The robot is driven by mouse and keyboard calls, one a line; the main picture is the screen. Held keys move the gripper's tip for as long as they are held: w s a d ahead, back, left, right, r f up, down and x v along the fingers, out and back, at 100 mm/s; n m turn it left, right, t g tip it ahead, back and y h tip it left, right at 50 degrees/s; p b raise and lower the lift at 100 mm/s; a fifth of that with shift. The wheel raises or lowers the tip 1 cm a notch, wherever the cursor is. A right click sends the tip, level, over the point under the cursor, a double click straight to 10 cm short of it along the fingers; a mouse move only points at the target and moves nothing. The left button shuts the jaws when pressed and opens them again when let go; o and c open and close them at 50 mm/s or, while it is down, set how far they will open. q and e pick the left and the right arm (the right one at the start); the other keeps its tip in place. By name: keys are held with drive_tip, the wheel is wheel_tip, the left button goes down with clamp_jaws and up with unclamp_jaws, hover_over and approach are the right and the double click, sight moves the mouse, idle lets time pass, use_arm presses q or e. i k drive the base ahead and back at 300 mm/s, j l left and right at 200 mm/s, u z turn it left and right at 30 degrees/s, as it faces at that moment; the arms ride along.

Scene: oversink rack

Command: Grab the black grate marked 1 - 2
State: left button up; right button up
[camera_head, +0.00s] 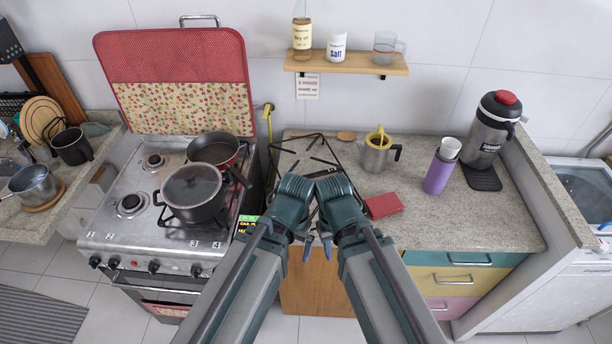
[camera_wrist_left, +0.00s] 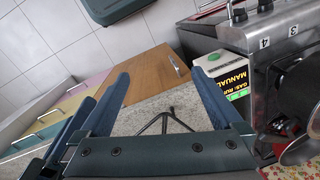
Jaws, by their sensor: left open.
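A loose black grate (camera_head: 308,150) lies on the counter just right of the stove. My grippers partly cover it in the head view, and no marking on it is readable. Part of a black grate (camera_wrist_left: 165,122) also shows in the left wrist view, low between the fingers and not touched. My left gripper (camera_wrist_left: 160,75) is open and empty; in the head view only one blue fingertip (camera_head: 308,248) shows. My right gripper (camera_head: 328,248) is beside it, in front of the counter.
The stove (camera_head: 110,220) has bare burners on its left side, near labels 1 and 2. A lidded pot (camera_head: 193,190) and a pan (camera_head: 215,150) stand on its right side. A red book (camera_head: 384,205), a metal pot (camera_head: 376,157) and a purple bottle (camera_head: 438,174) stand right of the grate.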

sight(339, 168)
drive_tip(key=z, duration=1.25)
drive_tip(key=k+j+z, duration=0.25)
drive_tip(key=z, duration=0.2)
drive_tip(key=k+j, duration=0.45)
drive_tip(key=j, duration=0.1)
